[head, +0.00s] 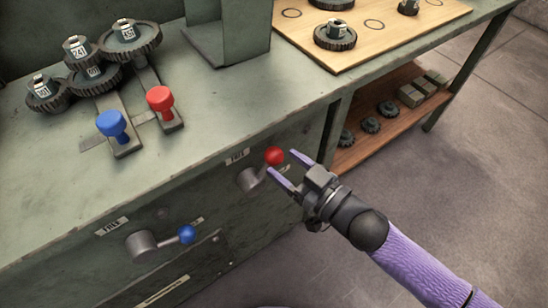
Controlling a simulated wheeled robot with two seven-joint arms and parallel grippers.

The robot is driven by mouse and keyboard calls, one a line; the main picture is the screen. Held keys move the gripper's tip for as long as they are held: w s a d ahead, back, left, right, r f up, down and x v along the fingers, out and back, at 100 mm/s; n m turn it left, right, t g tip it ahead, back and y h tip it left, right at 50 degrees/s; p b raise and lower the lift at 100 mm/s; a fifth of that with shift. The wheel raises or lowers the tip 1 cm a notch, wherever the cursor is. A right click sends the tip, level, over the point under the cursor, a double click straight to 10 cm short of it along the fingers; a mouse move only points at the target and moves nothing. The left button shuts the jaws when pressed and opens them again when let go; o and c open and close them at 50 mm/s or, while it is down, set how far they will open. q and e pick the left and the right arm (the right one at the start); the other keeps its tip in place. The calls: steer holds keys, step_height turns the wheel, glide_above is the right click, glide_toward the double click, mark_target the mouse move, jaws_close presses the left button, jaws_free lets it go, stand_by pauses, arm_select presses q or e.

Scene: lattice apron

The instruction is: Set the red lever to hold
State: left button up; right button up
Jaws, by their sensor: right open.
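The red lever (274,157) is a red ball on a short arm from a grey hub (250,179) on the bench's front panel. Its ball points up and to the right of the hub. A label (237,157) above the hub seems to read "FREE"; another label to the right is partly hidden by my gripper. My right gripper (291,164) is open, its two purple fingers pointing at the red ball. The ball lies at or near the fingertips; I cannot tell whether they touch it. My left gripper is not in view.
A blue lever (186,234) sits lower left on the panel. A blue knob (113,124), a red knob (160,99) and meshed gears (92,72) are on the bench top (215,100). A wooden board (375,30) lies at the back. A lower shelf (372,145) holds gears and blocks.

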mark_target(275, 157)
steer(key=shift+b+x, duration=0.4)
steer(key=shift+x, duration=1.3)
jaws_close()
